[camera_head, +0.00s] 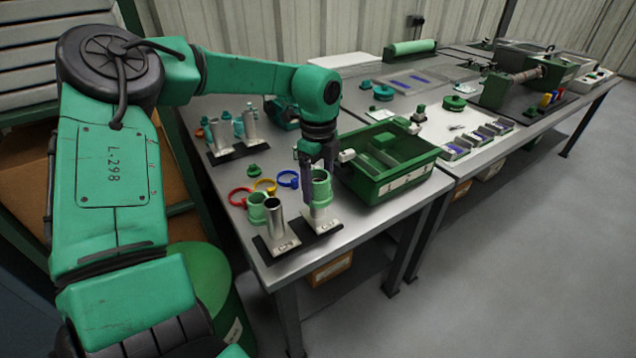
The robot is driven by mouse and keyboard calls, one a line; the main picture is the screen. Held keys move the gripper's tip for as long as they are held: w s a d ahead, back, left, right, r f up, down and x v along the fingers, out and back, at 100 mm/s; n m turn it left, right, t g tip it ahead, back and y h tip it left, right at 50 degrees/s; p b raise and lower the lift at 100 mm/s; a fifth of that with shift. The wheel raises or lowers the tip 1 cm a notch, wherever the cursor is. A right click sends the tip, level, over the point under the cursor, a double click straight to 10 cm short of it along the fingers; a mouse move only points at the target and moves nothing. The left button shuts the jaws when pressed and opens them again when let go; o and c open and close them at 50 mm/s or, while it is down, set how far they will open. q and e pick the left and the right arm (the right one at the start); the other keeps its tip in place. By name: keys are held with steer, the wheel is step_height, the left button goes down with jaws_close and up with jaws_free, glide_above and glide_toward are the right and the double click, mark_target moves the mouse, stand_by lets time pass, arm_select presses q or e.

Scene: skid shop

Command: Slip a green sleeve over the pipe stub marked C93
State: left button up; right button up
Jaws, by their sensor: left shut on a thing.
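Two metal pipe stubs stand on a dark base plate at the table's near corner. The left stub (277,222) is bare with an open top. The right stub (318,217) has a light green sleeve (321,188) at its upper part; how far the sleeve is over it is hard to tell. My left gripper (318,172) points down and is shut on this sleeve. Another green sleeve (256,208) stands just behind and left of the bare stub. The labels at the stubs' feet are too small to read surely, so I cannot tell which is C93. My right gripper is out of view.
Red (239,197), yellow and blue (288,179) rings lie behind the stubs. A green divided bin (398,183) stands close to the right. More pipe stubs (218,140) stand at the back left. The table's front edge is close to the base plate.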

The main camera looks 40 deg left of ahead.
arm_select(q)
steer(key=o, duration=1.1)
steer(key=shift+f, duration=0.1)
step_height(320, 180, up, 11)
steer(key=p, duration=0.7)
stand_by(0.6)
